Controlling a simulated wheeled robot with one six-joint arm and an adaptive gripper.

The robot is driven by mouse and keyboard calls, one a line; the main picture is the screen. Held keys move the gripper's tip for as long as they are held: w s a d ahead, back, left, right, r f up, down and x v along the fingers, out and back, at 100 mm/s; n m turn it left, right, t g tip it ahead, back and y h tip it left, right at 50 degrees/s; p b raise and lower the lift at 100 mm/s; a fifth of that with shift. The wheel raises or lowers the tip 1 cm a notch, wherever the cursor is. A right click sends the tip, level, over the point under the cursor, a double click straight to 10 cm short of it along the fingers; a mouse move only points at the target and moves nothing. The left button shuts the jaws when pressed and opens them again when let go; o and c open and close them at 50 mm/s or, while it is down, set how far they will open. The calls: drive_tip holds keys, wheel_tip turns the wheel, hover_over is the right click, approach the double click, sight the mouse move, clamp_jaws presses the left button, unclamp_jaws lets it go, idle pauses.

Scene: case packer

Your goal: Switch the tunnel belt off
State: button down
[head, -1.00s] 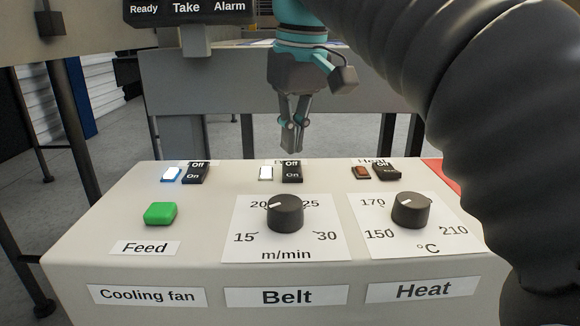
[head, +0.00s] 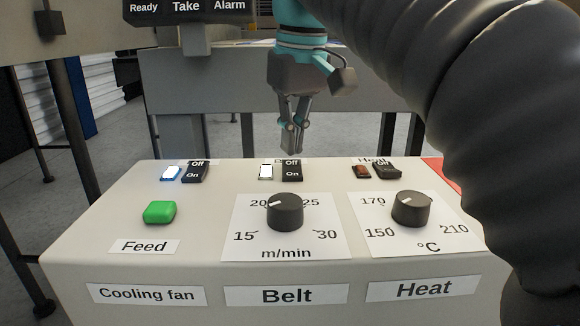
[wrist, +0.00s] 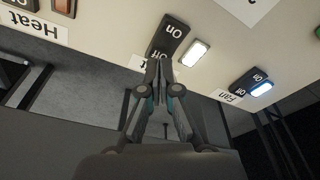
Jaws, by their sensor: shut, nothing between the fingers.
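The belt switch (head: 292,171) is a black rocker with Off at its far end and On at its near end. It stands on the sloped panel above the Belt dial (head: 285,212). The small lamp (head: 265,172) left of it is lit white. In the wrist view the rocker (wrist: 173,35) and lit lamp (wrist: 194,53) also show. My gripper (head: 293,151) is shut and empty, pointing down just behind the rocker's Off end. In the wrist view its fingertips (wrist: 160,65) are close to the Off end; I cannot tell whether they touch.
The fan switch (head: 195,171) with a lit bluish-white lamp is to the left, and the heat switch (head: 387,169) with an orange-brown lamp to the right. A green Feed button (head: 160,212) and Heat dial (head: 411,208) are nearer. A sign box (head: 187,10) hangs behind.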

sight(292, 163)
drive_tip(key=shift+f+b, duration=0.65)
drive_tip(key=shift+f, duration=0.3)
idle(0.5)
drive_tip(key=shift+r, duration=0.1)
wheel_tip(292, 163, up, 3)
drive_tip(key=p, duration=0.3)
drive_tip(key=shift+r, duration=1.95)
